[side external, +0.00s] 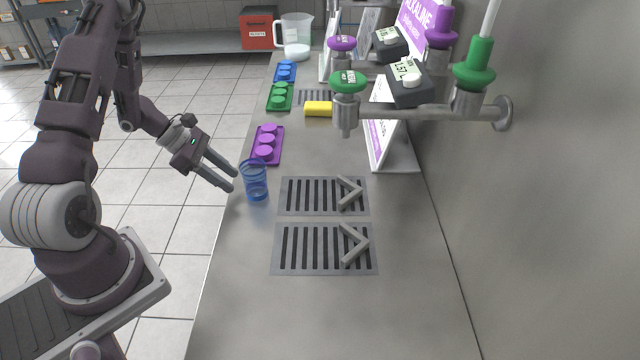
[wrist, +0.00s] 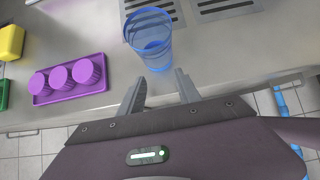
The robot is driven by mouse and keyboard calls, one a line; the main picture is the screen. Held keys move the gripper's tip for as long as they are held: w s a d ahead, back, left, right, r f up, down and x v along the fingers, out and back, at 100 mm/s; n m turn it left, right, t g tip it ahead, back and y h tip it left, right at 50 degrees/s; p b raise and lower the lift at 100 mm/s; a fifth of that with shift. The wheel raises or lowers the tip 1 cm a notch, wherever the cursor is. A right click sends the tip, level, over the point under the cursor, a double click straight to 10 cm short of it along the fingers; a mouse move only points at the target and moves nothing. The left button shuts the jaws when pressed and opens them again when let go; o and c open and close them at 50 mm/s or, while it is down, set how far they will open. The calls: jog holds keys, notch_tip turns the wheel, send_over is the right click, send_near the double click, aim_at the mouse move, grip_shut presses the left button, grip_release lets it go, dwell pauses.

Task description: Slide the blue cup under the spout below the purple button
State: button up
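The translucent blue cup (side external: 256,186) stands upright on the steel counter, left of the drain grates; it also shows in the wrist view (wrist: 153,45). My gripper (side external: 234,181) is open, on the cup's left. In the wrist view, its fingertips (wrist: 160,78) are spread apart, with the cup just beyond them and nothing between them. Contact cannot be told. The purple button (side external: 341,43) tops the farther tap at the upper middle. Its spout is mostly hidden behind the nearer tap with the green button (side external: 349,79).
Two drain grates (side external: 297,195) (side external: 290,249) carry grey V-shaped pieces. A purple tray (side external: 267,158) with round pieces lies beyond the cup. A yellow block (side external: 318,108), green tray (side external: 280,103) and blue tray (side external: 284,77) are farther back. The near counter is clear; a wall bounds the right.

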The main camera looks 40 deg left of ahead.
jog(key=shift+w+d+f, duration=0.15)
jog(key=shift+f, duration=0.55)
jog(key=shift+w+d+f, duration=0.1)
jog(key=shift+f, duration=0.6)
jog(key=shift+w+d, duration=7.55)
jog(key=shift+s+a, duration=1.8)
jog(key=shift+a, duration=0.05)
jog(key=shift+r, duration=0.15)
